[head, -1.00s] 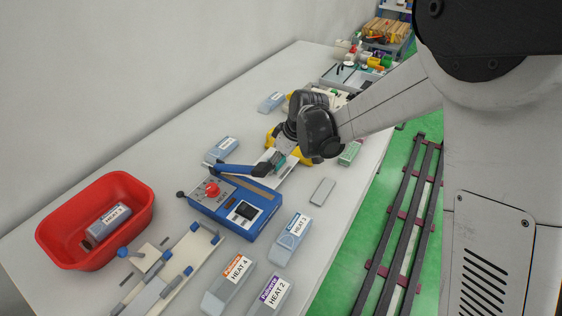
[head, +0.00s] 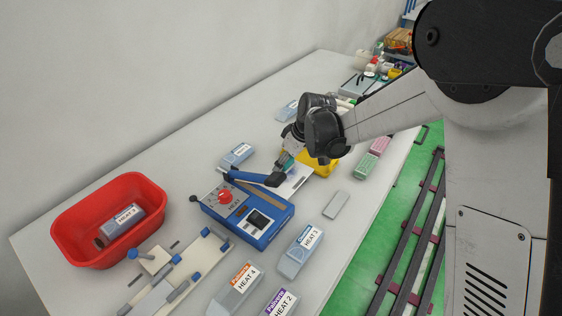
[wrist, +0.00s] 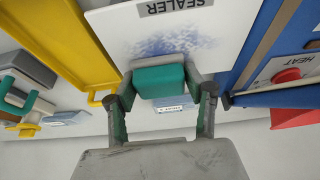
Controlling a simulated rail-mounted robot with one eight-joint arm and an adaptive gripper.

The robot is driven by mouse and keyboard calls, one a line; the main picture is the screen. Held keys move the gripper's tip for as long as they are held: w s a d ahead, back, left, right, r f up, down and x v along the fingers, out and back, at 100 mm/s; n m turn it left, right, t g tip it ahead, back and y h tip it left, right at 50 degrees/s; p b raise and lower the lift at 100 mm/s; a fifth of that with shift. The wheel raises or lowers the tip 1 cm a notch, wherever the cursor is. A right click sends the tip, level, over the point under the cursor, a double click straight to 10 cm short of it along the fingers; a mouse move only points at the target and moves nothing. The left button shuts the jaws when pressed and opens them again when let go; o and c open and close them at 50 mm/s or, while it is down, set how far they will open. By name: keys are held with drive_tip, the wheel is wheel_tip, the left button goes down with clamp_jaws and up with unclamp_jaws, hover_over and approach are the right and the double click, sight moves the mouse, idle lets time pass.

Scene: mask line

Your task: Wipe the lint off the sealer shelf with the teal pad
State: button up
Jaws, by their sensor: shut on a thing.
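My gripper (wrist: 160,82) is shut on the teal pad (wrist: 159,80), a small block held between its two fingertips. In the head view my gripper (head: 284,164) is over the white sealer shelf (head: 297,181), beside the blue sealer (head: 248,216). In the wrist view the shelf (wrist: 225,38) carries a "SEALER" label. A patch of bluish specks, the lint (wrist: 172,44), lies between that label and the pad. The pad is at the shelf's edge nearest the wrist, overlapping the patch's lower side. I cannot tell whether the pad touches the shelf.
The sealer's blue lever arm (head: 250,177) reaches close to my gripper. A yellow tray (head: 324,163) stands on the shelf's other side. A red bin (head: 70,225), several labelled pouches (head: 301,250) and a grey block (head: 336,204) are on the table.

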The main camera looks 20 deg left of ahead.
sight(297, 174)
drive_tip(key=shift+s+d, duration=0.2)
drive_tip(key=shift+d, duration=0.3)
drive_tip(key=shift+d+f, duration=0.2)
drive_tip(key=shift+d, duration=0.1)
drive_tip(key=shift+s+d+r+b, duration=0.15)
drive_tip(key=shift+s+d, duration=0.1)
drive_tip(key=shift+d, duration=0.3)
drive_tip(key=shift+s+d+b, duration=0.15)
drive_tip(key=shift+s+d, duration=0.05)
drive_tip(key=shift+d, duration=0.3)
drive_tip(key=shift+s+d, duration=0.25)
drive_tip(key=shift+d, duration=0.5)
drive_tip(key=shift+s+d+r, duration=0.1)
drive_tip(key=shift+d+r, duration=0.05)
drive_tip(key=shift+d, duration=0.1)
wheel_tip(297, 174, up, 8)
drive_tip(key=p, duration=0.3)
drive_tip(key=shift+a, duration=0.1)
